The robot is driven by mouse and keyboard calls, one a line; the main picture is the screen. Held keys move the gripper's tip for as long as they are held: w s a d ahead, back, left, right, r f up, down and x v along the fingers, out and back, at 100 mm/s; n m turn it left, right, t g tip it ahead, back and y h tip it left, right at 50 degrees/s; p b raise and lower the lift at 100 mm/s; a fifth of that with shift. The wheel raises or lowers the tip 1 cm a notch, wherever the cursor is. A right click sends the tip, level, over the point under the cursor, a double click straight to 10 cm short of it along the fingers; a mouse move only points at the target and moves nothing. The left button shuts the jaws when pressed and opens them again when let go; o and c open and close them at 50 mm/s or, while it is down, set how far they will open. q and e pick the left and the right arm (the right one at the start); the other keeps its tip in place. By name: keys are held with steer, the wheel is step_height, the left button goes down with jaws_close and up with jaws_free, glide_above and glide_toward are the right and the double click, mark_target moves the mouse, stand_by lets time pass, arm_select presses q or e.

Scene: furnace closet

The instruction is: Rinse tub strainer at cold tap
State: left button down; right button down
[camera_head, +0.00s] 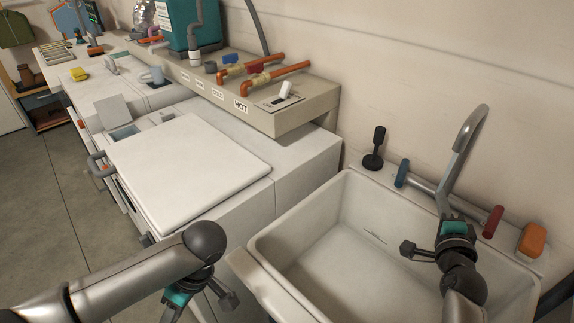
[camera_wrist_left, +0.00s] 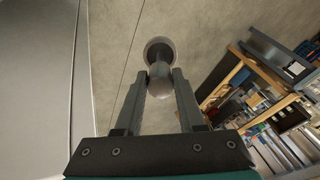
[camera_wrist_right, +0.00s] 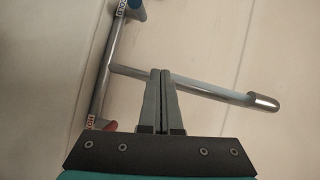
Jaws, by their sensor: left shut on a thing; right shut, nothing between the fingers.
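In the left wrist view my left gripper (camera_wrist_left: 160,90) is shut on a small rounded metallic piece (camera_wrist_left: 159,52), which I take to be the tub strainer. In the head view its fingers point down by the bottom edge, and the strainer is not visible there. The cold tap's blue handle (camera_head: 402,173) is on the wall side of the pale utility tub (camera_head: 345,172), with a red handle (camera_head: 493,222) to its right. A curved metal spout (camera_head: 466,140) rises between them. My right gripper (camera_head: 444,198) is shut and empty, close to the spout base; contact is unclear.
A black knobbed item (camera_head: 375,150) stands behind the tub's left corner. An orange block (camera_head: 532,240) sits on its right ledge. A white washer lid (camera_head: 185,160) is left of the tub, below a shelf (camera_head: 300,108) with pipes. The tub basin looks empty.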

mark_target(402, 173)
step_height(402, 173, down, 5)
steer(key=b, duration=0.4)
steer(key=b+x, duration=0.2)
steer(key=x, duration=0.7)
steer(key=shift+w+d+r+b, duration=0.15)
steer(key=shift+w+b, duration=0.2)
steer(key=shift+w, duration=0.05)
steer(key=shift+w+a+f, duration=0.1)
steer(key=shift+w+a, duration=0.2)
steer(key=shift+a, duration=0.3)
steer(key=shift+w+a+f, duration=0.15)
steer(key=shift+w+a, duration=0.2)
steer(key=shift+a, duration=0.2)
steer(key=shift+w+a+f, duration=0.1)
steer(key=shift+w+a, duration=0.25)
steer(key=shift+a, duration=0.2)
steer(key=shift+a, duration=0.1)
